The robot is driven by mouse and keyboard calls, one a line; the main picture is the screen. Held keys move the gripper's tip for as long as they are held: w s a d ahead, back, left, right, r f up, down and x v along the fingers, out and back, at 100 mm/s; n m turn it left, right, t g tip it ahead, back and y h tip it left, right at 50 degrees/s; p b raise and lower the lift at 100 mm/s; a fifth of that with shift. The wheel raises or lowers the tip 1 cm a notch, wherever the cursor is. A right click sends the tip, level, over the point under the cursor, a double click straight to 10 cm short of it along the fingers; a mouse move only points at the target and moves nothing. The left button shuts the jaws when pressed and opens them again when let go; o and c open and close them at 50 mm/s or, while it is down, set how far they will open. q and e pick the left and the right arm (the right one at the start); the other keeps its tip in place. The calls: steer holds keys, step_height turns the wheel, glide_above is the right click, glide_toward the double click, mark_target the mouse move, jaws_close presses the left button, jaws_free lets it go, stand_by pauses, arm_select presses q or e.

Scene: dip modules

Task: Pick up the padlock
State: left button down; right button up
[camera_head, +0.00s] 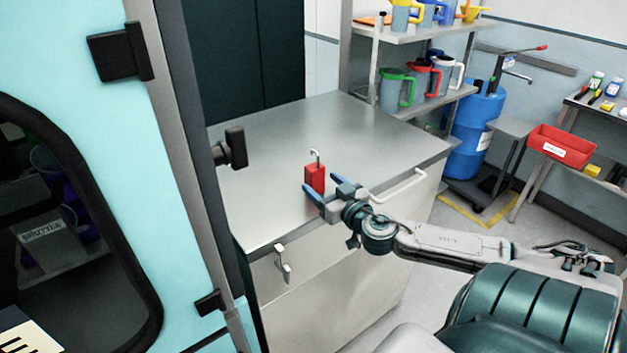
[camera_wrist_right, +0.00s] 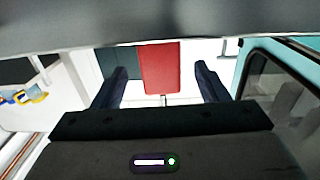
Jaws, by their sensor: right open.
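The padlock (camera_head: 315,178) has a red body and a thin metal shackle that stands open at its top. It is upright on the grey metal cabinet top. My right gripper (camera_head: 322,195) is right beside it, low over the near part of the cabinet top, with its jaws apart. In the right wrist view the red padlock body (camera_wrist_right: 159,70) shows between the two dark fingers of the gripper (camera_wrist_right: 162,85), with a gap on each side. Contact with the padlock does not show. My left gripper is in no view.
The cabinet top (camera_head: 370,137) is otherwise bare. A light blue door (camera_head: 105,150) with dark fittings stands at the left. A shelf with jugs (camera_head: 390,90) is behind. A blue barrel (camera_head: 470,135) and a red bin (camera_head: 562,147) are at the right.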

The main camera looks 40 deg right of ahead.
mark_target(319, 177)
steer(key=shift+w+d, duration=0.1)
steer(key=shift+w, duration=0.45)
steer(key=shift+w+r, duration=0.3)
steer(key=w, duration=0.1)
steer(key=w+p, duration=0.2)
steer(key=shift+d+r, duration=0.25)
steer(key=shift+r, duration=0.05)
steer(key=shift+w+f+p, duration=0.15)
steer(key=shift+w+p, duration=0.15)
steer(key=shift+w, duration=0.35)
steer(key=c, duration=1.1)
